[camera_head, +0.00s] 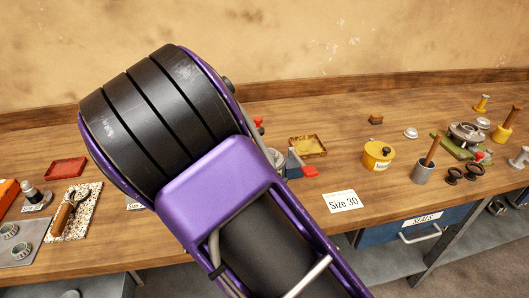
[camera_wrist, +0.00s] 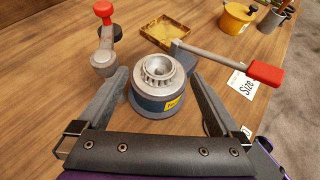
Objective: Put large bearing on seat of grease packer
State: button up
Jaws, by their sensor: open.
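The grease packer (camera_wrist: 150,104) is a round blue-grey body with a yellow label, in the middle of the wrist view. A metal roller bearing (camera_wrist: 158,70) rests on its top, looking roughly level; its contact with the seat below is hidden. My gripper (camera_wrist: 153,78) is open, with one finger on each side of the bearing and packer top and visible gaps between. The packer's lever with a red handle (camera_wrist: 265,74) reaches to the right. In the head view my arm hides most of the packer; a blue part with red (camera_head: 294,164) shows beside it.
A red-knobbed tool (camera_wrist: 104,38) stands close left of the packer. A yellow tray (camera_head: 308,146), a yellow pot (camera_head: 378,155) and a grey cup (camera_head: 423,174) stand to the right. Two small rings (camera_head: 14,240) lie on a grey tray at far left. A "Size 30" card lies near the front.

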jog(key=v, duration=0.7)
jog(key=shift+s, duration=0.1)
